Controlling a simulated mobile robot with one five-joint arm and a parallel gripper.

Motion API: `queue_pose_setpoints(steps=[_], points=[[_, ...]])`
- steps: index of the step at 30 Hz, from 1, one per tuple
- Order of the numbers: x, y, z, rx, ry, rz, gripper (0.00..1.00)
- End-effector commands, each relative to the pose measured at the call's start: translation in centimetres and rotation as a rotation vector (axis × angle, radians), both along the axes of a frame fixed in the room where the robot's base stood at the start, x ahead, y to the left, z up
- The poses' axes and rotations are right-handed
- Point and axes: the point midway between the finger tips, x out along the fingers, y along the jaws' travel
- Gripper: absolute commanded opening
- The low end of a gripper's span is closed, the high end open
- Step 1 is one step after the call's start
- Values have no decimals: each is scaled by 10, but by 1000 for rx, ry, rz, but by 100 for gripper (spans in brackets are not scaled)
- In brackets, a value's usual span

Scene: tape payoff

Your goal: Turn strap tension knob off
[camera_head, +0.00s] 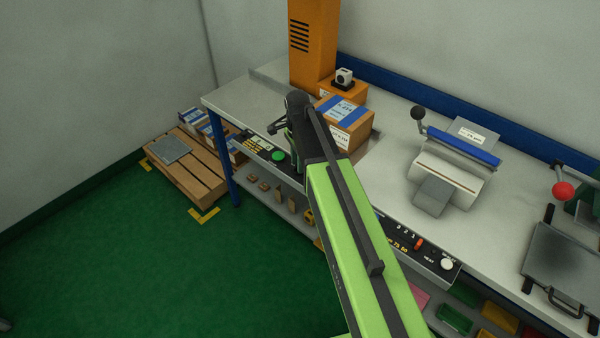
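My green and black arm reaches from the bottom of the view up to the bench. My gripper (275,128) is at the left part of the bench's front edge, above a dark control panel (254,143). The panel has small yellow markings and a round green button (278,156). The gripper is small and dark here, and I cannot tell whether its fingers are open or shut. I cannot make out the strap tension knob; my gripper and wrist cover part of this panel.
A taped carton (344,124) stands close right of my wrist, before an orange column (314,45). A second panel (432,258) on the front edge has an orange-red knob and a white knob. A sealer with a lever (452,170) stands right. Green floor (130,260) is clear.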

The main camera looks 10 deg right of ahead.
Motion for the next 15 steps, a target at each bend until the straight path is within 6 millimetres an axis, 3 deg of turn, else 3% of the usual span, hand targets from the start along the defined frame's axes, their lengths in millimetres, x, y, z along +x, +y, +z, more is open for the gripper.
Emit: queue_pose_setpoints(steps=[8, 15], points=[[0, 1, -4, 0, 0, 1, 32], [0, 1, -4, 0, 0, 1, 3]])
